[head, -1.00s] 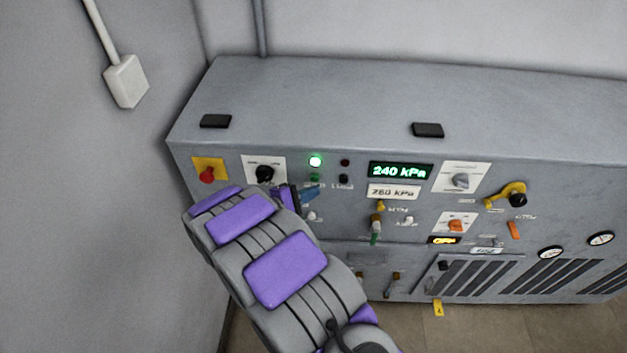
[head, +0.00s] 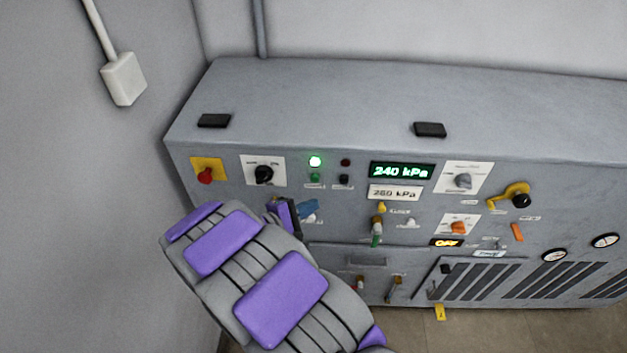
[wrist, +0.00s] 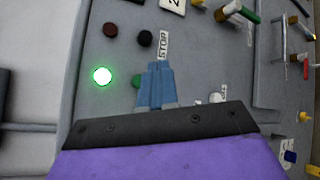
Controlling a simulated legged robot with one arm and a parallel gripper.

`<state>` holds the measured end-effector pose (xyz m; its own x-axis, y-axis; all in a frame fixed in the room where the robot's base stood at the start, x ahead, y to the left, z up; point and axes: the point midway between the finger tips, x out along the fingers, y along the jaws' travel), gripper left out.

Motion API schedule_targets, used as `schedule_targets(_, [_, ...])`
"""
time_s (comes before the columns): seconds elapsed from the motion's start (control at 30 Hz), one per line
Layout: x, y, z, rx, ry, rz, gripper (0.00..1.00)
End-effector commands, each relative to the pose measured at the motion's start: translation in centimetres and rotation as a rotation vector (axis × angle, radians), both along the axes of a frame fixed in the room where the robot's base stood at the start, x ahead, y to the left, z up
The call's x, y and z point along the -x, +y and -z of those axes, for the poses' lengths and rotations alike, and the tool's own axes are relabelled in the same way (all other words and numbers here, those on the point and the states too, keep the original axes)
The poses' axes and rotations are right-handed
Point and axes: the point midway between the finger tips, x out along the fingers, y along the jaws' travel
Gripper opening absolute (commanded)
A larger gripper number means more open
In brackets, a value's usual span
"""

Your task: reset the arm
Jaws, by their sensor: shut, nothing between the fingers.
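My gripper (head: 308,208) has blue fingers and is shut and empty in front of the left part of the grey pump panel (head: 340,220). In the wrist view my gripper (wrist: 157,80) points at the panel, close to the lit green lamp (wrist: 102,76) and a black button (wrist: 145,38). I cannot tell the exact gap to the panel. My purple and grey arm hides the panel's lower left part in the head view.
The panel carries a red knob on a yellow plate (head: 205,175), a black selector (head: 264,174), a green display reading 240 kPa (head: 402,172), a yellow lever (head: 508,196) and gauges (head: 606,241). A wall stands close on the left. The cabinet top (head: 330,105) is mostly clear.

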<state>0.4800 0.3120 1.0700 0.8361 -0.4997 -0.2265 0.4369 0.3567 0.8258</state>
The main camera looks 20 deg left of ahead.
Motion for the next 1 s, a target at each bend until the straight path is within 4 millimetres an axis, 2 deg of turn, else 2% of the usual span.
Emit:
schedule_targets(0.33, [0.0,-0.1,0.0,0.000,0.000,0.001,0.00])
schedule_targets(0.47, [-0.3,-1.8,-0.7,-0.012,0.012,0.048,0.00])
schedule_targets(0.57, [-0.6,-5.6,-2.1,-0.040,0.036,0.144,0.00])
schedule_targets(0.73, [0.5,-14.5,-5.0,-0.122,0.107,0.381,0.00])
schedule_targets(0.8, [1.7,-18.0,-5.8,-0.158,0.141,0.478,0.00])
schedule_targets(1.0, [6.2,-25.8,-7.9,-0.294,0.231,0.734,0.00])
